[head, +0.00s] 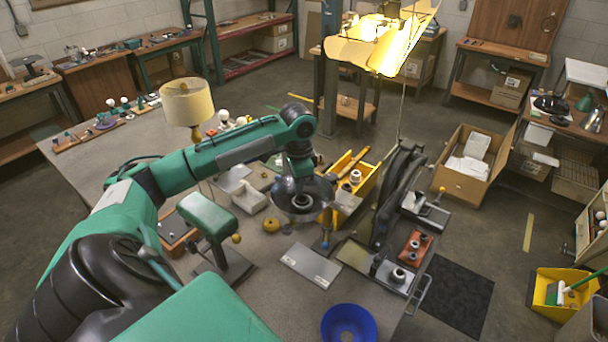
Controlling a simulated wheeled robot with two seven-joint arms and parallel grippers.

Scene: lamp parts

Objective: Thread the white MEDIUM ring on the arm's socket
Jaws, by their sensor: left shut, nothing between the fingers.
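My left arm comes in from the left, and its gripper (300,188) points down over the middle of the bench. It is shut with nothing held, and its fingertips are hard to make out against the dark round part (316,205) below. Small pale rings or collars show on the orange block (412,250) at the bench's right side, and another whitish one (398,275) is on the metal plate there. A white piece (355,176) is in the yellow bin (364,181). I cannot tell which one is the medium ring, nor pick out the arm's socket. My right gripper is not in view.
A green-padded stand (208,217) is left of the gripper. A blue bowl (348,325) is at the near edge. A tall black curved fixture (396,190) stands to the right. A lit lamp shade (378,45) hangs above. Bare bench lies around a light plate (310,264).

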